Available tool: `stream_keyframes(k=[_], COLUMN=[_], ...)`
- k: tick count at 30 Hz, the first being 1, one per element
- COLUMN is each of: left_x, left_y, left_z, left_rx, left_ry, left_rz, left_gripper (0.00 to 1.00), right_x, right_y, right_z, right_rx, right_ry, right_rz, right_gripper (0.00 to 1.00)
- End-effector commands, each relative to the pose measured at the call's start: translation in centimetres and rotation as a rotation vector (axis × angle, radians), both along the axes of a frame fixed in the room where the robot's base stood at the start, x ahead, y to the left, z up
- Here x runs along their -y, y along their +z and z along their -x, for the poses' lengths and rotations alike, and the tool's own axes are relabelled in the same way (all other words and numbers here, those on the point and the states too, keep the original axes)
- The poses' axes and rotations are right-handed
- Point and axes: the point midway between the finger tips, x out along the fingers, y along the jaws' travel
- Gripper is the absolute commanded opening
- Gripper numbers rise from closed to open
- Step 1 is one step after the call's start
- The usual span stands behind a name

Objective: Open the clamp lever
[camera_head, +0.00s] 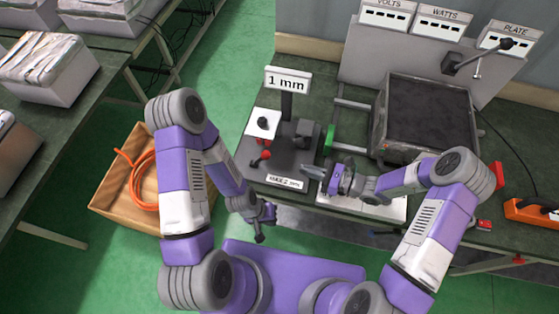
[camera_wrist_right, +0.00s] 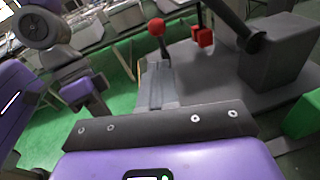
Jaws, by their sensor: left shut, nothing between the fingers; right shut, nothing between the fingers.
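A small lever with a red ball knob (camera_head: 266,155) stands on the dark grey fixture under the "1 mm" sign. The red knob (camera_wrist_right: 156,27) also shows near the top of the right wrist view. A dark lever with a black ball knob (camera_head: 506,44) is at the back panel below the "PLATE" label. No label shows which is the clamp lever. My right gripper (camera_head: 313,173) is shut and empty, at the fixture's right edge, apart from both knobs. Its closed fingers (camera_wrist_right: 156,85) point toward the red knob. My left gripper (camera_head: 260,236) is shut and empty, below the fixture's front edge.
A dark square tray (camera_head: 428,78) sits behind my right arm. The "1 mm" sign (camera_head: 288,80) stands on a post at the fixture. A wooden crate (camera_head: 112,193) with an orange hose is on the green floor at left. An orange toolbox (camera_head: 530,212) is at far right.

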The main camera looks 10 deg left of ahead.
Motion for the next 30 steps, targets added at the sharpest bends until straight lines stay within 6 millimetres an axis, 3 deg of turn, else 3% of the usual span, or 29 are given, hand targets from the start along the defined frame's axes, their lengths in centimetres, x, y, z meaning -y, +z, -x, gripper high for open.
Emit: stream_keyframes(k=[11,24,30], left_x=[0.0,0.0,0.0], left_y=[0.1,0.5,0.5], left_z=[0.0,0.0,0.0], left_rx=[0.000,0.000,0.000], left_ry=[0.000,0.000,0.000], left_rz=[0.000,0.000,0.000], left_gripper=[0.00,0.00,0.00], right_x=[-0.7,-7.9,-9.6], right_y=[-0.1,-0.8,-1.0], right_z=[0.0,-1.1,-1.5], right_rx=[-0.001,0.000,0.001], right_ry=[0.005,0.007,0.004], right_rz=[0.000,0.001,0.002], right_gripper=[0.00,0.00,0.00])
